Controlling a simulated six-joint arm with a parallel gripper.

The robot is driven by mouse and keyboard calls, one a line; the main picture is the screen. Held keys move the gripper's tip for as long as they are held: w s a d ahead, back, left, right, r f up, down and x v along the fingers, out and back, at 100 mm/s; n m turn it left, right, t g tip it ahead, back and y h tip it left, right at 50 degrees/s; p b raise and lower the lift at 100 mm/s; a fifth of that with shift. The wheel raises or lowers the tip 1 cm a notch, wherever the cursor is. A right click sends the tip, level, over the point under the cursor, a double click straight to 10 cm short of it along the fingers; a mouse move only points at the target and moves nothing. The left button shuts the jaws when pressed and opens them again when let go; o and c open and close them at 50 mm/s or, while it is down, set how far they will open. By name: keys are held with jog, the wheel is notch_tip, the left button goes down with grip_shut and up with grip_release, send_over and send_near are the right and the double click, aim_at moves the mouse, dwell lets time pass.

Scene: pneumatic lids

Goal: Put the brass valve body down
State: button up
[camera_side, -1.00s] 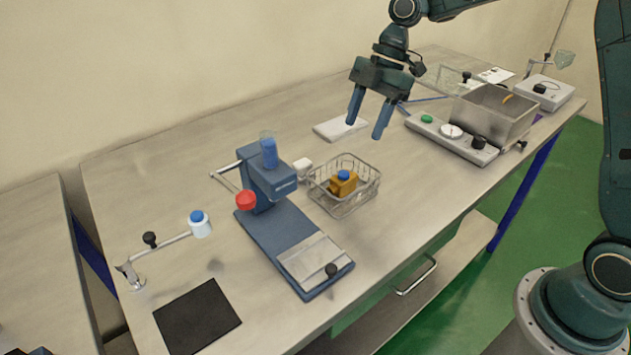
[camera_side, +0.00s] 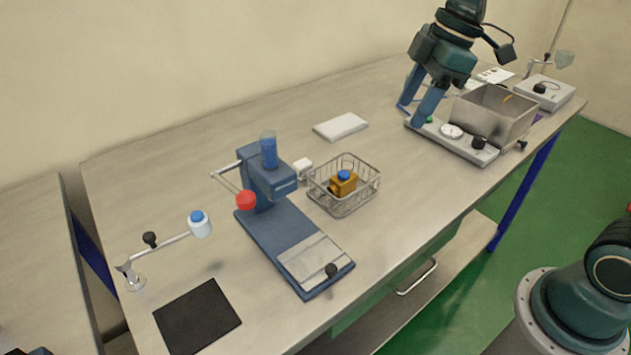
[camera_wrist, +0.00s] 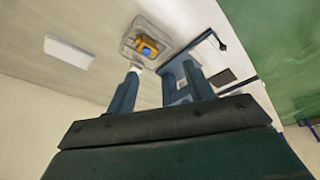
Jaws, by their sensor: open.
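The brass valve body (camera_side: 344,186) with a blue cap sits inside the wire basket (camera_side: 361,196) near the middle of the bench. It also shows in the wrist view (camera_wrist: 147,46), inside the basket. My gripper (camera_side: 412,114) is open and empty, well to the right of and behind the basket. Its fingertips are close to the left end of the grey control panel with the green button; I cannot tell whether they touch it. In the wrist view, both fingers (camera_wrist: 162,82) are spread with nothing between them.
A blue press (camera_side: 285,230) with a red knob stands left of the basket. A metal tank (camera_side: 497,112) with its control panel (camera_side: 455,143) is at the right. A white pad (camera_side: 340,127) lies behind the basket; a black mat (camera_side: 197,316) lies front left. Bench space right of the basket is clear.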

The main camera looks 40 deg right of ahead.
jog(key=s+d+m+t+h, duration=0.2)
jog(key=s+m, duration=0.9)
jog(key=s, duration=0.6)
jog(key=shift+d+t+h, duration=0.3)
jog(key=shift+d+t, duration=0.4)
jog(key=shift+d, duration=0.25)
